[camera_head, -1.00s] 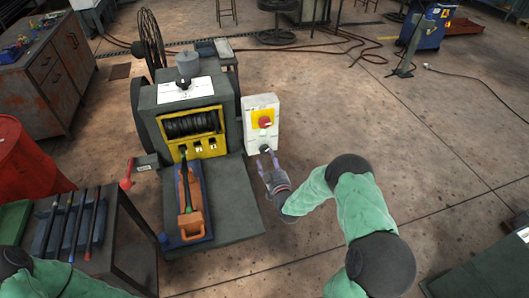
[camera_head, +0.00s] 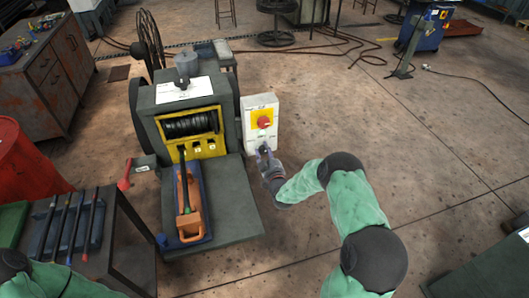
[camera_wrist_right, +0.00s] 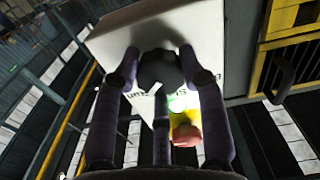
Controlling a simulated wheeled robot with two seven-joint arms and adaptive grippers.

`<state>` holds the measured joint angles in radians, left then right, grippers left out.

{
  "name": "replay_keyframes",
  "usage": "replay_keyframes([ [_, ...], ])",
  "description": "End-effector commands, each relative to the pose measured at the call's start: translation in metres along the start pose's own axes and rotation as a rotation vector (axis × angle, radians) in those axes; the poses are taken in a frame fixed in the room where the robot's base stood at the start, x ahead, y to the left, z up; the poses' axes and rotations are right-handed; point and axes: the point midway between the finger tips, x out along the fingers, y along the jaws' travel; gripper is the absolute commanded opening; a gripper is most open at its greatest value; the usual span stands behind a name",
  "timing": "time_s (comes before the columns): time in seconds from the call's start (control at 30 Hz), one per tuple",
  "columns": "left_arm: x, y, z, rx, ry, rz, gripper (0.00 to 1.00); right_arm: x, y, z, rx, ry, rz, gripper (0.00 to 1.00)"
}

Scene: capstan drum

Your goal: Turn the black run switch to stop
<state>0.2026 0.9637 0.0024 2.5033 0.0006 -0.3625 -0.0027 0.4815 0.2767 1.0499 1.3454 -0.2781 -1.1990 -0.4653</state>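The black run switch (camera_head: 263,150) is a round knob low on the front of the white control box (camera_head: 249,108). In the right wrist view the black knob (camera_wrist_right: 158,70) sits between my fingertips, with printed lettering beside it. My right gripper (camera_head: 265,151) reaches the box from the lower right. Its purple-grey fingers (camera_wrist_right: 159,62) stand apart on both sides of the knob, very close to it; firm contact is not clear. The fingers partly hide the knob in the head view. My left gripper is out of view; only its green sleeve shows at lower left.
A red button on a yellow plate (camera_head: 263,120) sits above the switch. The capstan machine (camera_head: 184,98) stands left of the box, with a red-knobbed lever (camera_head: 125,184) and an orange-handled tool (camera_head: 190,217) in front.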

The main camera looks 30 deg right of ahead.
Motion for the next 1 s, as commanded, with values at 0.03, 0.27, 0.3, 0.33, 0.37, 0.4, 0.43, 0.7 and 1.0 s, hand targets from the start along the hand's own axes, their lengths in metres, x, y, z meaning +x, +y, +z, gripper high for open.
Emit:
replay_keyframes([
  [0.03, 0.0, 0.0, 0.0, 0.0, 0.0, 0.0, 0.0, 0.0, 0.0, 0.001, 0.0, -0.002, -0.001, 0.09],
  [0.27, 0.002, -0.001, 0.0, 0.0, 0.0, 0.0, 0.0, -0.001, -0.001, 0.002, -0.02, -0.002, -0.001, 0.09],
  [0.3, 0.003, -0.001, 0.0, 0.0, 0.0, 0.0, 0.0, -0.001, -0.001, 0.002, -0.03, -0.002, -0.001, 0.09],
  [0.33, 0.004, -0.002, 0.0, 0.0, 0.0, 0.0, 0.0, 0.0, -0.001, 0.002, -0.04, -0.002, -0.001, 0.09],
  [0.37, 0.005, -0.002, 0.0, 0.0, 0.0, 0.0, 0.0, 0.0, -0.001, 0.002, -0.052, -0.002, -0.001, 0.09],
  [0.4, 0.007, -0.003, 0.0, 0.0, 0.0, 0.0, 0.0, 0.0, -0.001, 0.003, -0.069, -0.002, -0.001, 0.09],
  [0.43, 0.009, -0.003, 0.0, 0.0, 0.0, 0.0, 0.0, 0.0, -0.001, 0.003, -0.086, -0.003, -0.001, 0.09],
  [0.7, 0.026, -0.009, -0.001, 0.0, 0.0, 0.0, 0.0, -0.001, -0.001, 0.004, -0.29, -0.003, -0.002, 0.09],
  [1.0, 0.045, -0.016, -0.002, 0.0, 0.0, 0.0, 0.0, -0.001, -0.001, 0.005, -0.557, -0.003, -0.003, 0.09],
])
